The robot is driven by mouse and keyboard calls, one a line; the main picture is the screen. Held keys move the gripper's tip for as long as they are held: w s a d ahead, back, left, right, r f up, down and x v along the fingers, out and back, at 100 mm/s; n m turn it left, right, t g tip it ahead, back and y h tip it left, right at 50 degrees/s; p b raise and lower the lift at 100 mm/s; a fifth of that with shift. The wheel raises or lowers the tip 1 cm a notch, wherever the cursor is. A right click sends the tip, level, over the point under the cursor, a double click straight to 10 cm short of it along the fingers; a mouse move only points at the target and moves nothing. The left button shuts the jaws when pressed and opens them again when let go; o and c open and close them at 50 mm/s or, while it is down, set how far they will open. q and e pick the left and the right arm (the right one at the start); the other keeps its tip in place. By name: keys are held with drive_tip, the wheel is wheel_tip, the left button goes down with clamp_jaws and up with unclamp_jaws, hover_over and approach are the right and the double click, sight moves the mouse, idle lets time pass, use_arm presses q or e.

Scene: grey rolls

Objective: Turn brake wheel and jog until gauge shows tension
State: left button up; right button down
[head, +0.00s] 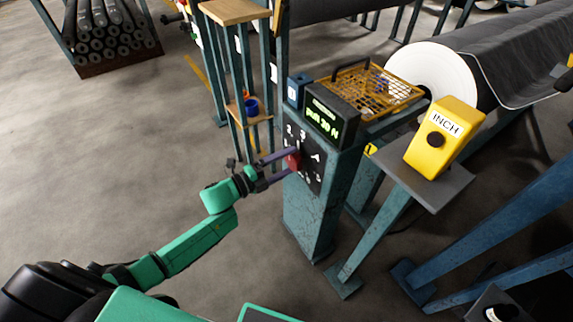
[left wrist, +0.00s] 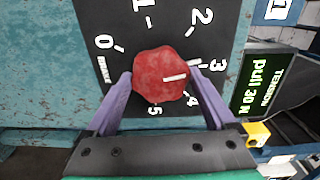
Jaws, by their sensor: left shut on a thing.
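The red brake wheel (left wrist: 158,68) sits on a dark dial plate (left wrist: 235,30) marked BRAKE and numbered 0 to 5. Its white mark points between 3 and 4. My left gripper (head: 288,165) is shut on the wheel, one purple finger on either side in the left wrist view (left wrist: 160,88). In the head view the wheel (head: 293,161) is partly hidden by the fingers. The gauge (head: 328,117) above the dial shows green text reading "pull 30 N"; it also shows in the left wrist view (left wrist: 264,85). The yellow INCH box (head: 445,138) with a dark round button stands to the right.
The blue post (head: 318,215) carries the dial and gauge. A large roll with a white end (head: 432,75) and grey cloth is at the right. Blue frame legs (head: 500,235) stand lower right.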

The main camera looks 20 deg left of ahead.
use_arm(q)
drive_tip(key=shift+m+b, duration=0.4)
drive_tip(key=shift+m, duration=0.6)
use_arm(e)
drive_tip(key=shift+w+a+r, duration=0.2)
drive_tip(key=shift+w+r, duration=0.6)
use_arm(q)
drive_tip(key=o, duration=1.1)
drive_tip(key=p+v, duration=0.1)
drive_tip(key=v, duration=1.3)
drive_tip(key=shift+s+a+p, duration=0.1)
drive_tip(key=shift+s+p, duration=0.2)
drive_tip(key=shift+s, duration=0.05)
use_arm(e)
drive_tip(key=shift+s+d+f, duration=0.15)
drive_tip(key=shift+s+f, duration=0.4)
drive_tip(key=shift+s+d+f, duration=0.15)
drive_tip(key=shift+s+f, duration=0.4)
use_arm(q)
drive_tip(key=shift+f, duration=0.1)
